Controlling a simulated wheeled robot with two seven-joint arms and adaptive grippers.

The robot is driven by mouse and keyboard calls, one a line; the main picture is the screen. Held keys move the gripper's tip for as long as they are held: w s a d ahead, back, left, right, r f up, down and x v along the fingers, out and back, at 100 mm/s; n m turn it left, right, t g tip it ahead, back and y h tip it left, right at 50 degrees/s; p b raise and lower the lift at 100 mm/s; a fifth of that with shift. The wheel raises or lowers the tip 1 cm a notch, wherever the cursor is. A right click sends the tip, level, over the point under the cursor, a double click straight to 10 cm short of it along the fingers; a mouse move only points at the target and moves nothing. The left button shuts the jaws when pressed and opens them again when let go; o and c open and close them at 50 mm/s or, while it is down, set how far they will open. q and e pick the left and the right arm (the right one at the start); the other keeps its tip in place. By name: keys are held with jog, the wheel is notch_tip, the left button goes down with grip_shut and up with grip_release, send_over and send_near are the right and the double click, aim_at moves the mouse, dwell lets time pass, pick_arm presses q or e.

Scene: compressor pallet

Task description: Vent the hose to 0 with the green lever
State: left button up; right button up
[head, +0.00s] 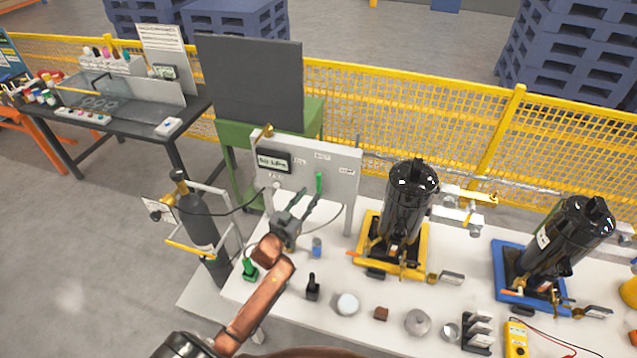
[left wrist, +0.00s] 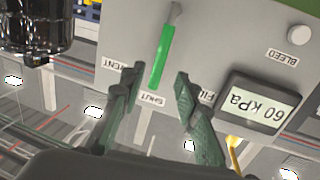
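The green lever (head: 319,183) is on the upright white panel (head: 345,160). In the left wrist view, which shows the panel upside down, the lever (left wrist: 161,55) points at the SHUT label (left wrist: 152,98). The VENT label (left wrist: 122,64) and a partly hidden FILL label (left wrist: 206,97) lie on either side. The display (left wrist: 258,103) reads 60 kPa. My left gripper (head: 303,203) is open in front of the panel. In the wrist view its two fingers (left wrist: 156,80) appear on either side of the lever's end; I cannot tell whether they touch it. My right gripper is not in view.
A black compressor (head: 408,200) on a yellow base stands right of the panel, another (head: 565,240) on a blue base farther right. A gas bottle (head: 198,215) stands left. Several small items, including a black bottle (head: 313,287), sit on the white table's front.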

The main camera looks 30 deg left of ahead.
aim_at(318, 184)
pick_arm(q)
jog(key=w, duration=0.4)
jog(key=w+p, duration=0.1)
jog(key=w, duration=0.3)
jog(key=shift+a+r, duration=0.15)
jog(key=shift+r, duration=0.05)
jog(key=shift+c, duration=0.6)
grip_shut()
